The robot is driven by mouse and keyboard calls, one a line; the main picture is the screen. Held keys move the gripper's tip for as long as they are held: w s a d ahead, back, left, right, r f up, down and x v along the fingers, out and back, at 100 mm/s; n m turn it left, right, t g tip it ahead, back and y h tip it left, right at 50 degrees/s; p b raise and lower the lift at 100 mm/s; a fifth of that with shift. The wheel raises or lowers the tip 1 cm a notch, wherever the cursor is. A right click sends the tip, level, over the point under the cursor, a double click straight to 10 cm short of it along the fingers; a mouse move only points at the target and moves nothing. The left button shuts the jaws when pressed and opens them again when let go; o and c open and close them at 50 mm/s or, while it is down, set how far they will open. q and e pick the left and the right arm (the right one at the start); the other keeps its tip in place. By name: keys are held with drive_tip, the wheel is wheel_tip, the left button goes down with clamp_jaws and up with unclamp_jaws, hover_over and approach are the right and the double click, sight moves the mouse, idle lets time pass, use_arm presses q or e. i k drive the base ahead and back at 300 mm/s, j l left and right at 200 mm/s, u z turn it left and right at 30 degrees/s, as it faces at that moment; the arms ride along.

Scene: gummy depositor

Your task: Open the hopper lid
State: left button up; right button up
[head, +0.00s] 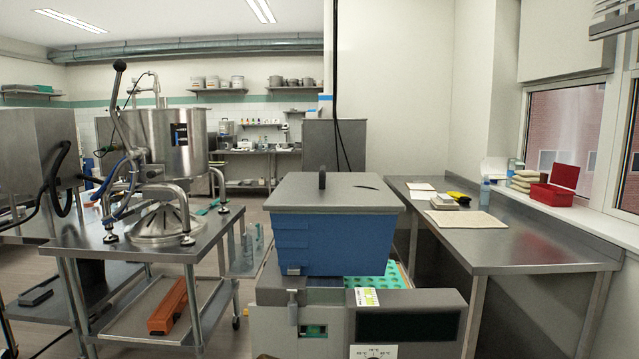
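The hopper (330,243) is a blue box on top of the depositor machine (275,330) in the middle of the head view. Its flat grey lid (335,198) lies closed over the top. A dark upright handle (322,178) stands near the lid's back middle, and a small dark curved mark or slot (367,188) shows to its right. Neither of my grippers is in view, and nothing touches the lid.
A steel cart with a kettle (170,140) and raised lever stands at left. Space above the lid looks clear.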

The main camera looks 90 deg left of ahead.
sight(321, 190)
drive_tip(key=u, duration=2.5)
drive_tip(key=i+j, duration=0.1)
drive_tip(key=i+u, duration=0.05)
